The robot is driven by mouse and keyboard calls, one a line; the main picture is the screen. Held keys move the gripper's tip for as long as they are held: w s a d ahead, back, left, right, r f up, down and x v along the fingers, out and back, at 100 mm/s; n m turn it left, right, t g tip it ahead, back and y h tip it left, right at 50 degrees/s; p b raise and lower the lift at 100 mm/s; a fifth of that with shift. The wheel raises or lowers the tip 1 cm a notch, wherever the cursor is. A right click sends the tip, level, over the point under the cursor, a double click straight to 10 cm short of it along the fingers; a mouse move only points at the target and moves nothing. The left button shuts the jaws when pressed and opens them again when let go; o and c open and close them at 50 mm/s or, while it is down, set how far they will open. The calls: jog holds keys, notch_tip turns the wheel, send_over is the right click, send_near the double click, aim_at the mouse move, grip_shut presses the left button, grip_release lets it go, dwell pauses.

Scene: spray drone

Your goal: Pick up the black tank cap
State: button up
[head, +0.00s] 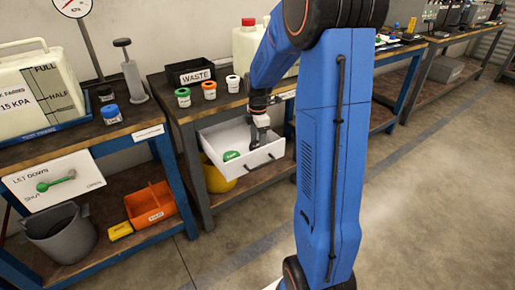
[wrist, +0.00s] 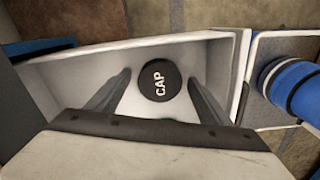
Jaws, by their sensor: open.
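The black tank cap (wrist: 157,82), round with white "CAP" lettering, lies in the white drawer (wrist: 215,47) in the wrist view. My gripper (wrist: 158,74) is open, with one finger on each side of the cap and a visible gap to each. I cannot tell how far the fingertips are above the drawer floor. In the head view my gripper (head: 259,140) reaches down into the pulled-out white drawer (head: 271,153). The cap cannot be made out there, near the dark fingers.
A green item (head: 231,156) lies in the drawer, left of my gripper. The drawer walls surround my fingers. On the bench above are a black WASTE bin (head: 190,74) and small lidded jars (head: 209,91). A yellow round object (head: 217,179) sits below.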

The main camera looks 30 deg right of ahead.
jog(key=c, duration=1.1)
jog(key=shift+r, duration=0.15)
